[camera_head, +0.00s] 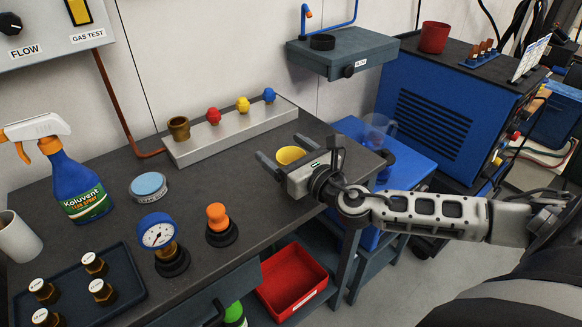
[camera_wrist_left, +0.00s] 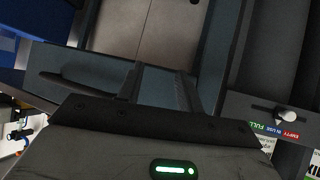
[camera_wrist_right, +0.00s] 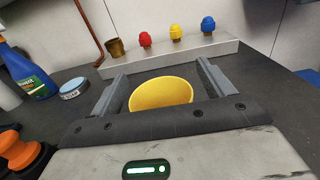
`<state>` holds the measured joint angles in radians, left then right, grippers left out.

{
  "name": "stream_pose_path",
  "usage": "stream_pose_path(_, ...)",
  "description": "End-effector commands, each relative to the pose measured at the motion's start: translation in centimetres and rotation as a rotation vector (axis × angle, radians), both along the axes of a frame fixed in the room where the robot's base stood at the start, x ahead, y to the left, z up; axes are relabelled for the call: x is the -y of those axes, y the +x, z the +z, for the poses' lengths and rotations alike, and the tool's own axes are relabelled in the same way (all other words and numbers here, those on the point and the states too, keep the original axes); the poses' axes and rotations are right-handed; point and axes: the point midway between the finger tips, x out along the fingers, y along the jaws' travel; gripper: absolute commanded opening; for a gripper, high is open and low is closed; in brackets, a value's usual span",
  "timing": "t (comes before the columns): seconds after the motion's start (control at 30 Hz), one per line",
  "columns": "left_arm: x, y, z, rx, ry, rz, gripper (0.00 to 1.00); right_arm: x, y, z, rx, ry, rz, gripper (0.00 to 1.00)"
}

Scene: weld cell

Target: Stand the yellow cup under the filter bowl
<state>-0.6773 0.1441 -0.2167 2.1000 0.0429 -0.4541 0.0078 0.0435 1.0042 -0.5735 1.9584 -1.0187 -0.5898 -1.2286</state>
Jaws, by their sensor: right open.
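The yellow cup (camera_head: 290,155) stands near the right end of the dark bench. My right gripper (camera_head: 280,151) is open, with one finger on each side of the cup. In the right wrist view the cup's round mouth (camera_wrist_right: 161,93) shows between the fingers, with gaps at both sides; its lower part is hidden by the palm. I cannot tell for sure which thing is the filter bowl; a clear vessel (camera_head: 377,127) stands beyond the bench at the right. My left gripper (camera_wrist_left: 160,82) is partly open and empty, and not in the head view.
A grey ledge (camera_head: 235,130) with a brass pot and coloured knobs runs along the wall. A wall unit (camera_head: 345,52) with a blue pipe stands above. A gauge (camera_head: 158,235), an orange-knobbed piece (camera_head: 218,218) and a spray bottle (camera_head: 75,185) occupy the left bench.

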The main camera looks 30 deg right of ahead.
Motion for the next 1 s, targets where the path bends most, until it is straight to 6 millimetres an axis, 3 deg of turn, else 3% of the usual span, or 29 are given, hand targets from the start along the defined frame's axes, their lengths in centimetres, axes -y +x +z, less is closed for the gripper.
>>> stream_pose_path(0.13, 0.0, 0.1, 0.0, 0.002, 0.0, 0.0, 0.36, 0.0, 0.0, 0.0, -0.001, 0.0, 0.0, 0.8)
stream_pose_path(0.3, 0.0, 0.1, 0.0, 0.003, -0.001, 0.0, 0.36, 0.0, -0.1, 0.0, 0.0, 0.0, 0.0, 0.33)
stream_pose_path(0.4, 0.0, 0.1, 0.1, 0.004, -0.001, 0.0, 0.36, 0.0, -0.1, 0.0, 0.0, 0.0, 0.0, 0.29)
stream_pose_path(0.73, 0.0, 0.2, 0.3, 0.004, -0.001, -0.001, 0.36, 0.0, -0.1, 0.6, 0.002, -0.001, 0.0, 0.28)
stream_pose_path(1.0, -0.1, 0.1, 1.0, 0.003, 0.013, -0.003, 0.36, -0.4, -0.7, 4.2, 0.001, 0.0, 0.004, 0.28)
